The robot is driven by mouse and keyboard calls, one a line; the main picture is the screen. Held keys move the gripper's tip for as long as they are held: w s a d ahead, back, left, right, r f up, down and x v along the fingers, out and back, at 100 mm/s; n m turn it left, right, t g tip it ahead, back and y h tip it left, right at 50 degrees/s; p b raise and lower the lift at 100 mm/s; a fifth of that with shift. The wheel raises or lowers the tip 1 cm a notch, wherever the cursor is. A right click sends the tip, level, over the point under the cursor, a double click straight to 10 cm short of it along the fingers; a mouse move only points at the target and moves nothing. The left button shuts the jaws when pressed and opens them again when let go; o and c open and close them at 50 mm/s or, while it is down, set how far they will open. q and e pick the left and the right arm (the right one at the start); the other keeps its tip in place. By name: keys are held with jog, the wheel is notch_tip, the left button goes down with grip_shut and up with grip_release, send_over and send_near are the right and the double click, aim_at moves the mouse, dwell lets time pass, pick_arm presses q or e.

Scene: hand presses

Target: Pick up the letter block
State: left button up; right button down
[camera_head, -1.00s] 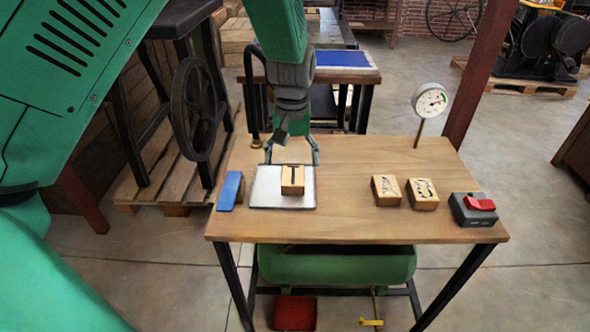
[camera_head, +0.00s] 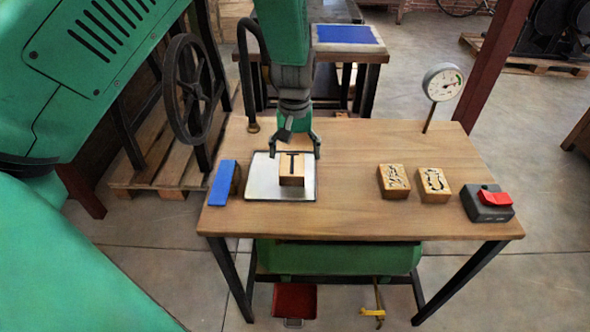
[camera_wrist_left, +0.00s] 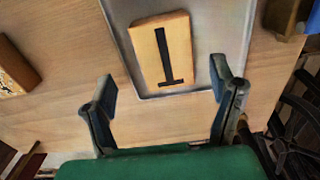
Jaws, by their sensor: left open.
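The letter block (camera_head: 291,171) is a wooden block with a dark T-like letter on top. It sits on a light metal plate (camera_head: 262,186) at the left of the table. In the left wrist view the letter block (camera_wrist_left: 165,50) lies beyond the fingertips, between their lines, with the plate (camera_wrist_left: 120,12) under it. My left gripper (camera_head: 296,152) is open and empty just behind the block in the head view. It also shows in the left wrist view (camera_wrist_left: 165,85), fingers spread wider than the block and apart from it. My right gripper is not in view.
Two carved wooden blocks (camera_head: 393,181) (camera_head: 433,184) and a black box with a red switch (camera_head: 487,202) stand at the right. A blue-faced block (camera_head: 224,183) is left of the plate. A dial gauge (camera_head: 442,82) rises at the back right. The table middle (camera_head: 345,185) is clear.

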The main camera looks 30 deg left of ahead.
aim_at(293, 164)
pick_arm(q)
jog(key=f, duration=0.2)
jog(key=a+f+b, duration=0.1)
jog(key=f, duration=0.1)
jog(key=shift+s+a+f, duration=0.1)
jog(key=shift+s+f, duration=0.1)
jog(key=shift+f, duration=0.1)
jog(key=shift+w+d+f, duration=0.1)
jog(key=shift+d+f, duration=0.1)
jog(key=shift+f, duration=0.1)
jog(key=shift+d, duration=0.25)
jog(key=shift+d+r, duration=0.1)
jog(key=shift+d, duration=0.05)
jog(key=shift+c, duration=0.8)
jog(key=c, duration=0.7)
jog(key=shift+a, duration=0.2)
jog(key=c, duration=0.5)
jog(key=shift+a, duration=0.2)
jog(key=shift+c, duration=0.5)
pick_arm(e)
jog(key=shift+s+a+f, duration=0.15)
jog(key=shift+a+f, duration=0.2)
